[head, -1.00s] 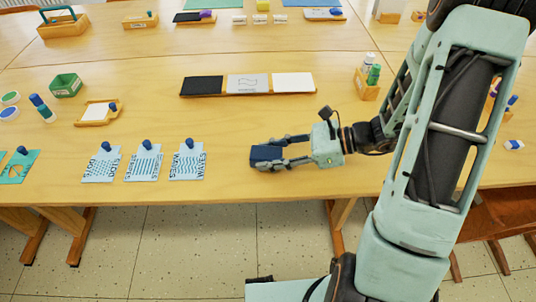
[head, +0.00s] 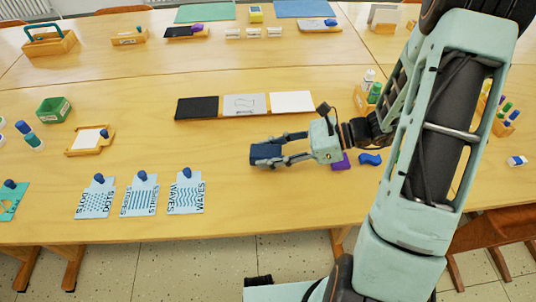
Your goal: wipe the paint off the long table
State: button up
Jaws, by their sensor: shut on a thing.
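The long table (head: 60,160) is light wood and fills most of the head view. My gripper (head: 268,154) is shut on a dark blue block (head: 266,152), low over the near part of the table. I cannot tell whether the block touches the wood. Just right of the gripper, a purple patch (head: 342,162) and a blue patch (head: 370,159) show on the wood, partly beside my arm. They look like paint, but I cannot be sure.
Several stencil cards with blue knobs, one a stripes card (head: 140,196), lie left of the gripper. A tray with black, grey and white panels (head: 245,104) lies behind it. A wooden holder (head: 365,102) stands near my arm. Bare wood lies between cards and gripper.

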jog(key=shift+s+r+p, duration=0.15)
jog(key=shift+r+p, duration=0.2)
jog(key=shift+r, duration=0.4)
jog(key=shift+r+p, duration=2.05)
jog(key=shift+r, duration=0.3)
